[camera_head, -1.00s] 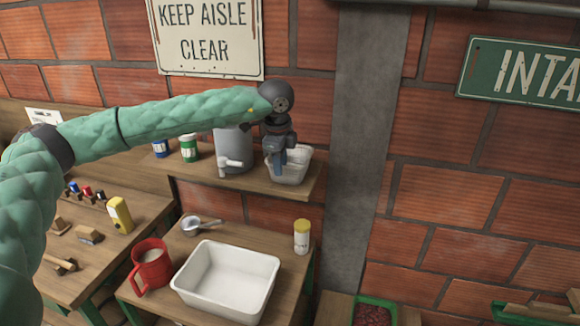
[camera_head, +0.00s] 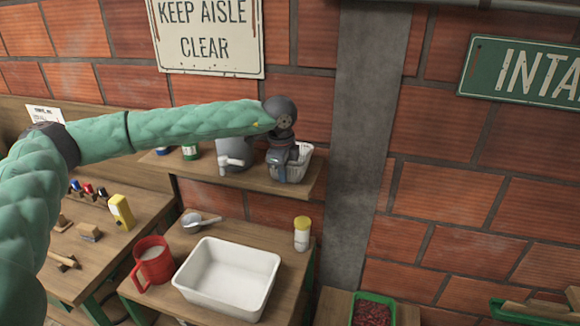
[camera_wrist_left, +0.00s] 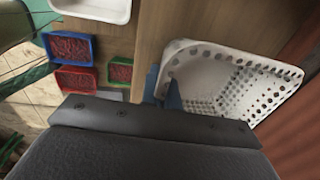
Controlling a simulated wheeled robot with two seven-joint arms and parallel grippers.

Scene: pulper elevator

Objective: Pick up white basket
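The white basket (camera_head: 304,160), with holes in its walls, is at the right end of the wooden wall shelf. In the left wrist view the basket (camera_wrist_left: 240,75) lies right of the blue fingers, and its perforated wall and inside show. My left gripper (camera_head: 279,170) points down at the basket's left side and partly hides it. In the left wrist view the left gripper (camera_wrist_left: 162,90) has its two fingers close together at the basket's left rim, one beside it on the outer side. Whether they grip the rim is unclear. My right gripper is not in view.
A grey container with a white tap (camera_head: 233,152) stands on the shelf (camera_head: 210,176) close left of the gripper. The brick wall is behind. Below are a white tub (camera_head: 262,292), a red mug (camera_head: 152,262) and a yellow-capped bottle (camera_head: 302,235).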

